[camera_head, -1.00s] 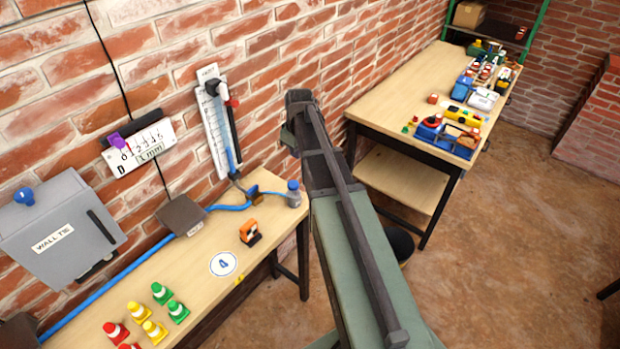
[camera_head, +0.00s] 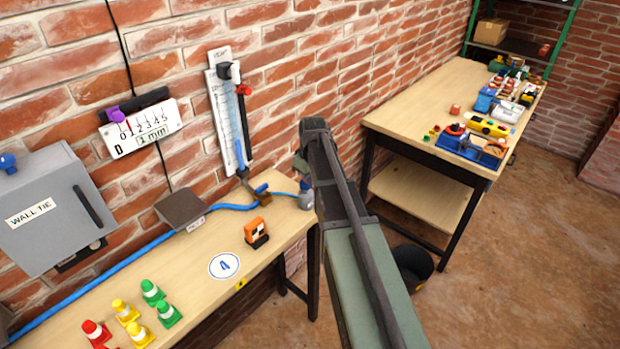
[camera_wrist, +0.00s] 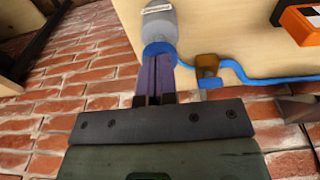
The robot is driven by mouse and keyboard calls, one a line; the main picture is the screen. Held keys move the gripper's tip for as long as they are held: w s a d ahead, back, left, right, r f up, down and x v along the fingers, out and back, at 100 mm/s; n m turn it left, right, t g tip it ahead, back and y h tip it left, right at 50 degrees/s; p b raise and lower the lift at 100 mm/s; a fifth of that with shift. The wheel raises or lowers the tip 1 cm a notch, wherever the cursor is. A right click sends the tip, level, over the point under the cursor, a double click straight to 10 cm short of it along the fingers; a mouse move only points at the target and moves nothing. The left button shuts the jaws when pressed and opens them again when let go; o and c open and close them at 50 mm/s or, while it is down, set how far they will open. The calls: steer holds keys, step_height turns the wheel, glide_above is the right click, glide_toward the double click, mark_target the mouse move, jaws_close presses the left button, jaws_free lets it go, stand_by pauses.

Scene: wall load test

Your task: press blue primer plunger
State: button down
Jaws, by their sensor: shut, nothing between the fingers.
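The blue primer plunger (camera_wrist: 159,48) is a round blue cap on a grey cylindrical body (camera_wrist: 160,22) with a white label, seen in the wrist view. In the head view the primer (camera_head: 306,200) stands at the far right end of the wall bench, partly behind my arm. My gripper (camera_wrist: 157,62) is shut and empty, its fingertips overlapping the near edge of the blue cap in the wrist view. I cannot tell whether they touch it. In the head view my fingers are mostly hidden beside my wrist, just above the primer.
A blue hose (camera_head: 235,207) runs along the bench to a brass valve (camera_head: 264,196). An orange device (camera_head: 257,232) and coloured cones (camera_head: 152,292) stand on the bench (camera_head: 200,300). A gauge panel (camera_head: 229,110) hangs on the brick wall. A second table (camera_head: 425,105) stands right.

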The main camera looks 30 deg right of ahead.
mark_target(309, 187)
steer(key=shift+f, duration=0.4)
steer(key=shift+f, duration=0.1)
step_height(309, 187, down, 3)
steer(key=b, duration=0.3)
steer(key=shift+f, duration=0.15)
steer(key=shift+s+r, duration=0.15)
steer(key=shift+r, duration=0.1)
steer(key=shift+r+p, duration=0.55)
steer(key=shift+p, duration=0.05)
step_height(309, 187, up, 13)
steer(key=s+p, duration=0.1)
steer(key=p, duration=1.2)
steer(key=shift+d, duration=0.15)
